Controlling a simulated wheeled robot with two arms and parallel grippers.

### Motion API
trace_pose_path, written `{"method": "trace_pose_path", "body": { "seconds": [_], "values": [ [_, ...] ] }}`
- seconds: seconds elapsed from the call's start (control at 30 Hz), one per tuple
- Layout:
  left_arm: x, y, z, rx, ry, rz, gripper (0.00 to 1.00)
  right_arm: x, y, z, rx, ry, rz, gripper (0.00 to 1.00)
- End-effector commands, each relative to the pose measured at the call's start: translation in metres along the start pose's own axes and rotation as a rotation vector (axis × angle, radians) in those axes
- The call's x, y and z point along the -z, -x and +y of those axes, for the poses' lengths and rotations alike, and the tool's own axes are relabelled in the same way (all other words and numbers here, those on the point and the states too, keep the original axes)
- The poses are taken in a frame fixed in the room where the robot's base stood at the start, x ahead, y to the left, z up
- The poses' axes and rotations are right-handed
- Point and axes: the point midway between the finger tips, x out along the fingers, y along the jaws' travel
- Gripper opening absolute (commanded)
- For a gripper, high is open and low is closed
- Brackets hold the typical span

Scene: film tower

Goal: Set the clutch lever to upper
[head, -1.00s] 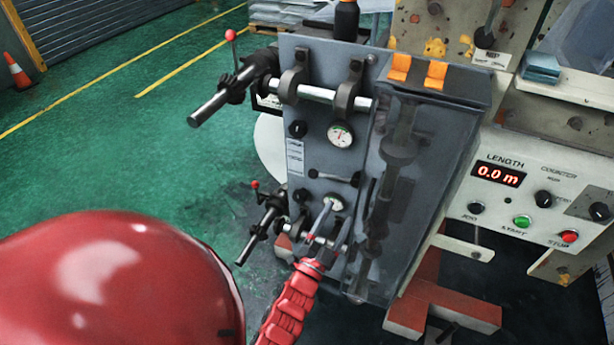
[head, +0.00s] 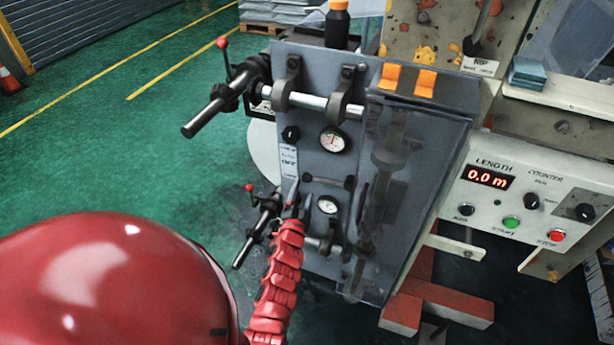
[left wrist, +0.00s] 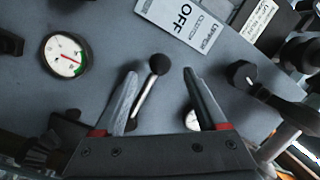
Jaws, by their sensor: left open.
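My left gripper (head: 298,197) is at that knob end. In the left wrist view the open fingers (left wrist: 162,82) stand on either side of the lever (left wrist: 147,92), one finger close to it; contact cannot be told. The label with "UPPER" and "OFF" (left wrist: 185,20) is beyond the knob. My right gripper is not in view.
A round gauge (left wrist: 65,55) and a black selector knob (left wrist: 242,73) flank the lever in the wrist view. Roller shafts with red-tipped handles (head: 222,43) stick out left of the panel. A clear cover (head: 405,190) stands to the right, with a length counter box (head: 490,179) beyond.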

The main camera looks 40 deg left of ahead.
Motion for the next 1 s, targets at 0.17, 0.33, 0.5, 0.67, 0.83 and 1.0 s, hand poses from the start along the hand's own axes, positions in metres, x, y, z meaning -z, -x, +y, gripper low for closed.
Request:
{"method": "trace_pose_path", "body": {
  "seconds": [0.17,0.33,0.5,0.67,0.83,1.0],
  "values": [
    [-0.001,-0.034,0.0,-0.001,0.002,-0.001,0.74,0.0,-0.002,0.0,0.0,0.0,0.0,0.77],
    [-0.002,-0.055,0.002,-0.002,0.003,-0.004,0.74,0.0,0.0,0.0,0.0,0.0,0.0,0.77],
    [0.0,-0.066,0.0,0.001,0.001,0.0,0.74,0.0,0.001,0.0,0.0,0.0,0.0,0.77],
    [0.001,-0.067,0.0,-0.001,0.001,0.002,0.74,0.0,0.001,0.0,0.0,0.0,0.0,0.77],
    [0.001,-0.067,0.001,-0.001,0.001,0.002,0.69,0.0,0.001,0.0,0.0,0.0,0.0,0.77],
    [0.001,-0.066,0.001,-0.001,0.001,0.001,0.38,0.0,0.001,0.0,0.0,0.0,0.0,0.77]
  ]
}}
